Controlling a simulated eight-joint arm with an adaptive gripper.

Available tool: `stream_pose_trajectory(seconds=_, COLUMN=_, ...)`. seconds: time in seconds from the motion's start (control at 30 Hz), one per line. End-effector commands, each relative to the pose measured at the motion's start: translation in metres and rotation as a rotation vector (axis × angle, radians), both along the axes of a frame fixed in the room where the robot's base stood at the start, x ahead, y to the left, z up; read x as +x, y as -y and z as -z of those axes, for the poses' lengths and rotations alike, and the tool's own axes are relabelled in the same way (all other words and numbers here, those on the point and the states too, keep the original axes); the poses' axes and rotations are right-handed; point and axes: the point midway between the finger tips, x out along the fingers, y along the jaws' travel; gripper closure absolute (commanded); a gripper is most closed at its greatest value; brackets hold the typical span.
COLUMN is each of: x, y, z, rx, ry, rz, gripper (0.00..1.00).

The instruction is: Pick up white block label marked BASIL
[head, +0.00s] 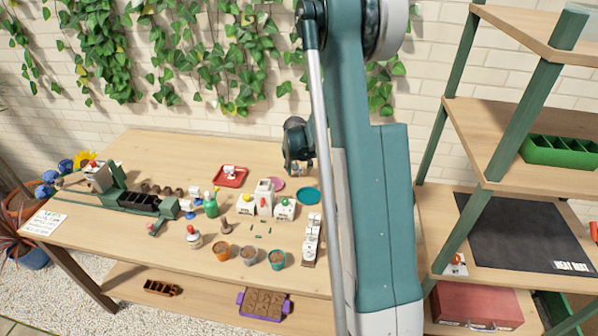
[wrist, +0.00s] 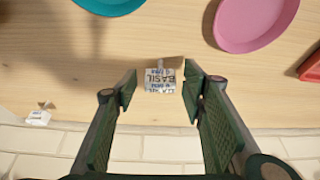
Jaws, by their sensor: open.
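The white block label marked BASIL (wrist: 160,76) stands on the wooden table in the wrist view, its dark lettering upside down in the picture. My gripper (wrist: 160,92) is open, with one green finger on each side of the block and a gap on both sides. I cannot tell how far the fingertips are above the table. In the head view my gripper (head: 298,166) is at the back of the table, behind the teal saucer; the block is too small there to make out surely.
A teal saucer (head: 308,196) and a pink saucer (wrist: 256,22) lie near the block. A red tray (head: 231,184) is farther left in the head view. Another small white block (wrist: 38,118) stands near the table's back edge by the brick wall (wrist: 130,146).

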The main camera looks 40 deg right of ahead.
Motion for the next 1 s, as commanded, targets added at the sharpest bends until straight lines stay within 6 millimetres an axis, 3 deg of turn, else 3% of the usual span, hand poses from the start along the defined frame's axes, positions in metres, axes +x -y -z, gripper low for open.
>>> stream_pose_trajectory(seconds=0.43, x=0.0001, y=-0.0002, z=-0.0003, rx=0.000, ry=0.000, rz=0.000, gripper=0.59)
stream_pose_trajectory(seconds=0.63, x=0.0001, y=-0.0002, z=-0.0003, rx=0.000, ry=0.000, rz=0.000, gripper=0.84)
stream_pose_trajectory(seconds=1.0, x=0.0002, y=-0.0001, z=-0.0007, rx=0.000, ry=0.000, rz=0.000, gripper=0.84)
